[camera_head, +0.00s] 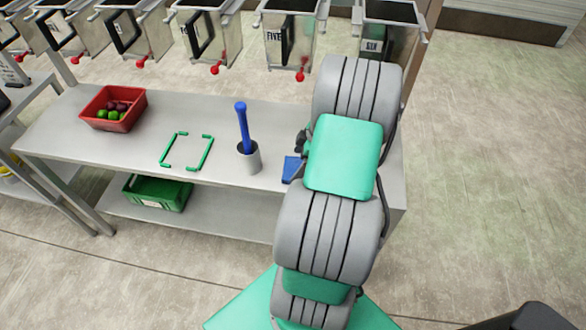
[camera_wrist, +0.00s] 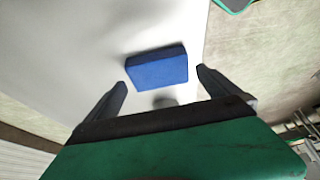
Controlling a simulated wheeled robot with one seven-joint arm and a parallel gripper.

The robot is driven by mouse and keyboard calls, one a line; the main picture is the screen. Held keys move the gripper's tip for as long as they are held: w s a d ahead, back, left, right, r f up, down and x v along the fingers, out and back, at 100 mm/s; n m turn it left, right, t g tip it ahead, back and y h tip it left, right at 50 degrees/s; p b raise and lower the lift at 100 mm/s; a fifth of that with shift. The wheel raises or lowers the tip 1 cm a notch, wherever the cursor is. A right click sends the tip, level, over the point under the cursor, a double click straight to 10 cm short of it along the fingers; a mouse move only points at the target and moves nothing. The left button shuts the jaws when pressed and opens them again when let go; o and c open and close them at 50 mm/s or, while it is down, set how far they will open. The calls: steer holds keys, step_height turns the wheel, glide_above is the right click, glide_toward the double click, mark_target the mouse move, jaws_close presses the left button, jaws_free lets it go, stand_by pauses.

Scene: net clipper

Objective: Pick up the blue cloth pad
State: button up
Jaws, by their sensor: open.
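The blue cloth pad (camera_wrist: 157,70) is a small flat block on the light table top. In the wrist view it lies ahead of my gripper (camera_wrist: 161,80), roughly in line with the gap between the two dark fingers. My gripper is open and empty, and the pad looks apart from both fingers. In the head view only part of the blue pad (camera_head: 292,169) shows, at the left edge of my arm. My arm hides the rest of it and most of my gripper.
On the metal table (camera_head: 210,110) stand a red crate (camera_head: 99,118) of fruit, a green marked-out square (camera_head: 168,149) and a grey cup (camera_head: 249,160) holding a blue-handled tool (camera_head: 242,125). A green crate (camera_head: 157,190) sits on the lower shelf. Metal bins (camera_head: 290,40) line the back.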

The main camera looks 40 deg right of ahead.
steer(key=x, duration=0.2)
steer(key=shift+w+f, duration=0.15)
steer(key=shift+f, duration=0.2)
steer(key=shift+c, duration=0.2)
steer(key=c, duration=1)
steer(key=shift+r, duration=0.1)
steer(key=shift+r, duration=0.25)
step_height(320, 180, up, 3)
steer(key=shift+f+b, duration=0.1)
steer(key=shift+b, duration=0.7)
steer(key=s+r, duration=0.1)
steer(key=s+a+r, duration=0.1)
steer(key=r, duration=0.1)
steer(key=s+r, duration=0.1)
steer(key=shift+s+a+r+b, duration=0.2)
steer(key=shift+s+a+b, duration=0.1)
steer(key=shift+s+b, duration=0.1)
steer(key=s+a+r, duration=0.1)
steer(key=s, duration=0.2)
steer(key=s+a+r+b, duration=0.1)
steer(key=s+a+r, duration=0.1)
steer(key=s, duration=0.1)
steer(key=s+a+r, duration=0.1)
steer(key=s+r, duration=0.1)
steer(key=s, duration=0.1)
steer(key=shift+a+r+b, duration=0.1)
steer(key=shift+a+b, duration=0.2)
